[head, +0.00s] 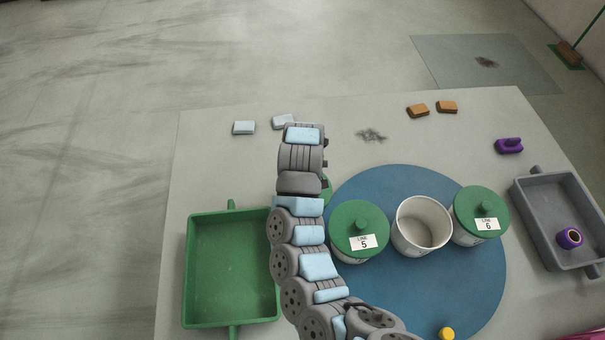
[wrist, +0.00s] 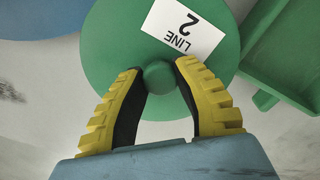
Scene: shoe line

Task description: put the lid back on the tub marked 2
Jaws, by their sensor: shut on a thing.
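The green lid (wrist: 112,48) with a white "LINE 2" label fills the top of the wrist view. My gripper (wrist: 158,72) is shut on the round knob of this lid, one yellow-and-black finger on each side. In the head view my arm hides the gripper and most of the lid; only a green edge (head: 327,188) shows. I cannot tell whether the lid rests on the table or hangs above it. A white open tub (head: 424,226) stands lidless and empty on the blue round mat (head: 390,180); no number on it is visible.
Lidded tubs 5 (head: 357,225) and 6 (head: 480,211) flank the open tub closely. A green tray (head: 231,211) stands left, a grey tray (head: 531,191) right with a purple-and-yellow roll (head: 569,238). Orange blocks (head: 418,111) and a purple item (head: 509,146) lie farther back.

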